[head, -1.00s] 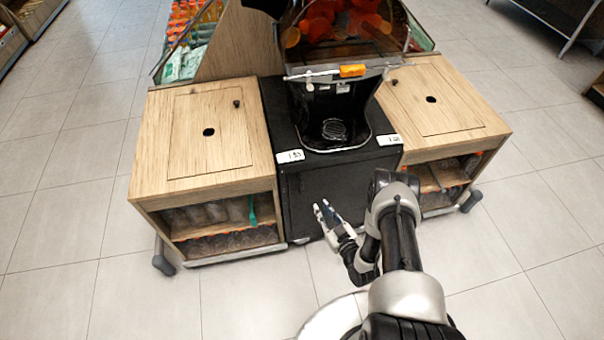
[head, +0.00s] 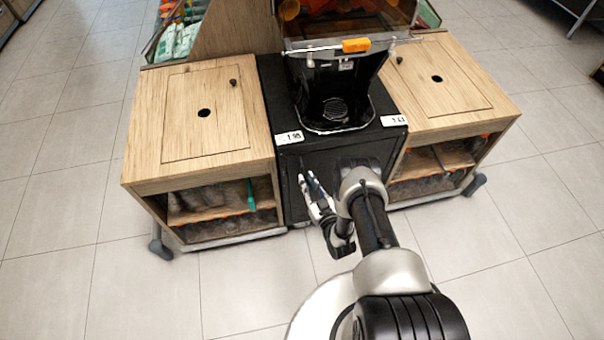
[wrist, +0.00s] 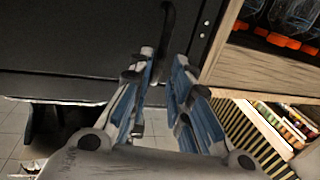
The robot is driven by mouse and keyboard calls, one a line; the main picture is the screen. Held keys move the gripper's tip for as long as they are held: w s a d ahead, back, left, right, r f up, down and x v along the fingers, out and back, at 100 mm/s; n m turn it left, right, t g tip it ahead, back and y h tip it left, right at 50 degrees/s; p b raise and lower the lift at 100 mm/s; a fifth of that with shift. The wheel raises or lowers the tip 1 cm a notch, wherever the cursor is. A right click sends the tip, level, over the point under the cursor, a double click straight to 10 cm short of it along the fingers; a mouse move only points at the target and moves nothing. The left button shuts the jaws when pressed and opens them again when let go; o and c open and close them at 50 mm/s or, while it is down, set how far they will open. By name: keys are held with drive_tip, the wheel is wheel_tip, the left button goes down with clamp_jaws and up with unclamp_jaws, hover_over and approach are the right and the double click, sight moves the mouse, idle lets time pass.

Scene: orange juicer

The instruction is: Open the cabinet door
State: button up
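The black cabinet door (head: 345,160) is the front of the middle cabinet under the juicer and looks shut. In the wrist view, the door's dark panel (wrist: 80,40) fills the upper left. A thin dark curved handle (wrist: 168,22) runs down the wrist view towards the gap between my fingertips. My gripper (head: 306,181) is in front of the door's left part. In the wrist view my gripper (wrist: 164,58) is open, with blue-grey finger pads either side of the handle's lower end. I cannot tell whether either finger touches it. My arm hides the door's right part.
The juicer (head: 335,95) stands on the black cabinet. Wooden cabinets with open shelves stand at the left (head: 200,150) and right (head: 450,110), close beside the door. In the wrist view, a wooden shelf edge (wrist: 255,70) is at the right. The tiled floor in front is clear.

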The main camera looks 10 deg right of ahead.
sight(302, 171)
drive_tip(key=shift+w+a+b, duration=0.2)
drive_tip(key=shift+w, duration=0.7)
drive_tip(key=shift+w+a+b, duration=0.15)
drive_tip(key=shift+w+b, duration=0.1)
drive_tip(key=shift+w, duration=0.6)
drive_tip(key=shift+w+a+b, duration=0.2)
drive_tip(key=shift+w, duration=0.7)
drive_tip(key=shift+c, duration=0.5)
clamp_jaws()
